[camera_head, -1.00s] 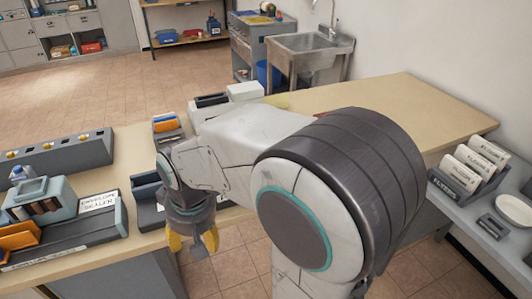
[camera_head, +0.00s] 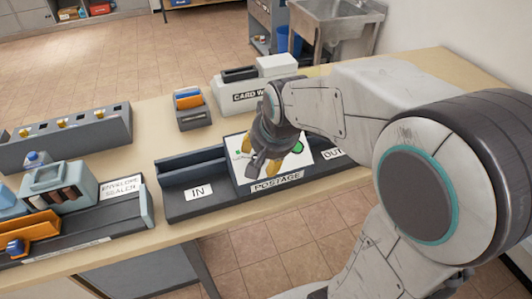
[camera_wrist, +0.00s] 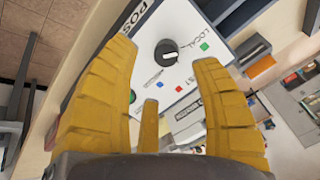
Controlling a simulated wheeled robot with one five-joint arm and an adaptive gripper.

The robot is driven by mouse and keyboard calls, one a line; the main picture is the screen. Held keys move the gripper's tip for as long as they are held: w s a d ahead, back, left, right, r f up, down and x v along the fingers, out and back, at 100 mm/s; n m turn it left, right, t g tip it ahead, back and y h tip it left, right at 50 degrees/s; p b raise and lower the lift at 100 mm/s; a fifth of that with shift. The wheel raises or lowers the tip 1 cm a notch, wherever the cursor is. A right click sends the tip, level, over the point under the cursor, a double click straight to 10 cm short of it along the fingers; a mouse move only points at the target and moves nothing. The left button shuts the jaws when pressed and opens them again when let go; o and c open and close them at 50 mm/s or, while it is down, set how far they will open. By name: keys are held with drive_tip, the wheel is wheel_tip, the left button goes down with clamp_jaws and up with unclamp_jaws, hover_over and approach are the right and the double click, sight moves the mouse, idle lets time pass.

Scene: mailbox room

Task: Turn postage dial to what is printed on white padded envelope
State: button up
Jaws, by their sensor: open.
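The postage panel (camera_head: 244,178) is a white plate labelled POSTAGE on a dark stand between the IN and OUT trays. In the wrist view its round black dial (camera_wrist: 167,53) has a white pointer mark and lies just beyond my fingers. The panel carries coloured squares and the word LOCAL; the other dial markings are too small to read. My gripper (camera_head: 272,158) is open, with yellow fingers over the panel, and hides the dial in the head view. In the wrist view my gripper (camera_wrist: 165,75) is empty. I cannot make out a white padded envelope.
The IN tray (camera_head: 190,180) is left of the panel, and an envelope sealer (camera_head: 122,188) stands further left. A card-labelled white device (camera_head: 240,98) and a small holder with orange and blue items (camera_head: 190,108) are behind. The counter between them is clear.

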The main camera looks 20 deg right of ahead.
drive_tip(key=shift+w+a+f+m+t, duration=0.1)
drive_tip(key=shift+w+f+m, duration=0.25)
drive_tip(key=shift+w+f, duration=0.5)
drive_tip(key=shift+w+d+f+m+t, duration=0.1)
drive_tip(key=shift+w+f+m, duration=0.35)
drive_tip(key=shift+f, duration=0.7)
drive_tip(key=shift+w+a+f+m+t, duration=0.1)
drive_tip(key=shift+w+f+m, duration=0.1)
drive_tip(key=shift+w+f, duration=0.7)
drive_tip(key=shift+o, duration=0.3)
drive_tip(key=shift+s+f, duration=0.1)
drive_tip(key=c, duration=1.2)
drive_tip(key=shift+f+b, duration=0.1)
drive_tip(key=shift+b, duration=0.4)
clamp_jaws()
